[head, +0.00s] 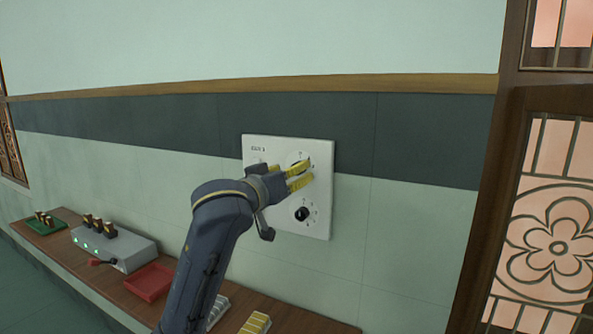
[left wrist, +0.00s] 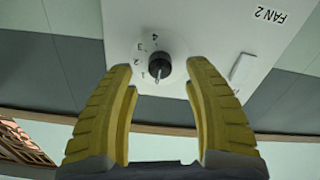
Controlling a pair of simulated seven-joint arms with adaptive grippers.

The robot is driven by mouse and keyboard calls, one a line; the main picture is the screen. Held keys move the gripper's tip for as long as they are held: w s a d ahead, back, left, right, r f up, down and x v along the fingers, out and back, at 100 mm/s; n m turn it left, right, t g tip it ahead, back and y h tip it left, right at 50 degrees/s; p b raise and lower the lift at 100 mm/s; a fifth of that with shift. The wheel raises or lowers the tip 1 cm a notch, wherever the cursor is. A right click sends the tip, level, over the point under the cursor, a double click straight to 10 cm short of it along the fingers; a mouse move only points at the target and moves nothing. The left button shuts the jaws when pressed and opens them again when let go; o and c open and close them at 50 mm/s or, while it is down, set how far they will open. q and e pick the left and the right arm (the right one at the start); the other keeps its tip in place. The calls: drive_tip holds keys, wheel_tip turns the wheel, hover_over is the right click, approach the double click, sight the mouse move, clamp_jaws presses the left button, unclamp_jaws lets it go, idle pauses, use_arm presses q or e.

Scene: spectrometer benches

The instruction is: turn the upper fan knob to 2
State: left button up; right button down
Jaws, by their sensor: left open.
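A white switch panel (head: 262,200) hangs on the wall. My left gripper (head: 309,171) is open in front of the upper part of the panel. In the left wrist view, the dark knob (left wrist: 154,70) shows between the fingertips of my left gripper (left wrist: 157,72), with a gap on each side. Its light pointer points down in that picture, just past the printed 1; the numbers 1 to 4 run up its left side. My right gripper is not in view.
A wooden bench (head: 55,229) runs along the wall below, bearing a grey box (head: 130,250) with green lights and a red tray (head: 150,282). A white switch (left wrist: 242,70) is close to the right finger. A wooden lattice door (head: 490,200) stands at the right.

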use_arm(q)
drive_tip(key=shift+x, duration=1.7)
drive_tip(key=shift+o, duration=0.2)
clamp_jaws()
